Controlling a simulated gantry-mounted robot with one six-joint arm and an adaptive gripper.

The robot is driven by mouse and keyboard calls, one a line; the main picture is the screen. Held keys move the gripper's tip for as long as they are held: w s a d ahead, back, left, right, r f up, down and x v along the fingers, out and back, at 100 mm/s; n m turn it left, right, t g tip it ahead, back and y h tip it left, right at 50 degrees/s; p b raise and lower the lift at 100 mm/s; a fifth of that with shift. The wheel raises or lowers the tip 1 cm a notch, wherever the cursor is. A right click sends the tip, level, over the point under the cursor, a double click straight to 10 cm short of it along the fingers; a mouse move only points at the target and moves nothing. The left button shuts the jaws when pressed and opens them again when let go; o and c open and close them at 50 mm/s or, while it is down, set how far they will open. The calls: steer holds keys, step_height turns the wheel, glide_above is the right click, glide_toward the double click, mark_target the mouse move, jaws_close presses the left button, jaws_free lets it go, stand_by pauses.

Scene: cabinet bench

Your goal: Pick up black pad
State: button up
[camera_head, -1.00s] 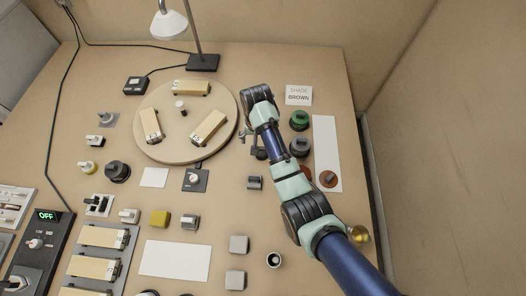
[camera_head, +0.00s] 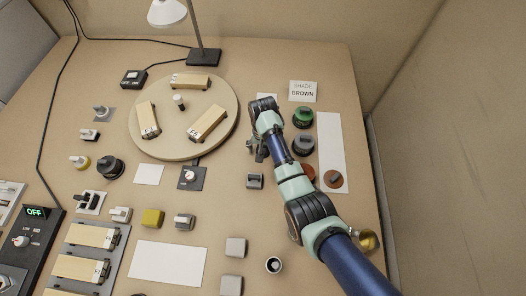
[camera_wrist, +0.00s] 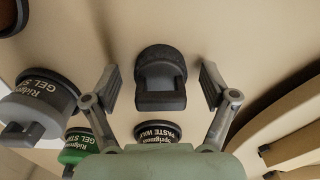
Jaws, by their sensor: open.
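The black pad (camera_wrist: 160,80), a dark round piece with a block-like grip, lies on the bench in the wrist view. My gripper (camera_wrist: 160,89) is open, with one finger on each side of the pad's grip. Gaps show between the fingers and the pad. In the head view my gripper (camera_head: 257,150) is low over the bench, right of the round turntable, and partly hidden by my arm. I cannot make out the pad clearly there.
A paste wax tin (camera_wrist: 158,132), a green gel stain tin (camera_wrist: 75,147) and a grey gel stain tin (camera_wrist: 38,108) stand close by. The round turntable (camera_head: 160,148) with wooden blocks is to the left. A white strip (camera_head: 330,135) lies to the right.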

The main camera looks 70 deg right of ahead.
steer(key=shift+r, duration=0.15)
steer(key=c, duration=1.1)
steer(key=shift+r, duration=0.1)
step_height(320, 180, up, 20)
steer(key=p, duration=0.9)
steer(key=shift+p, duration=0.4)
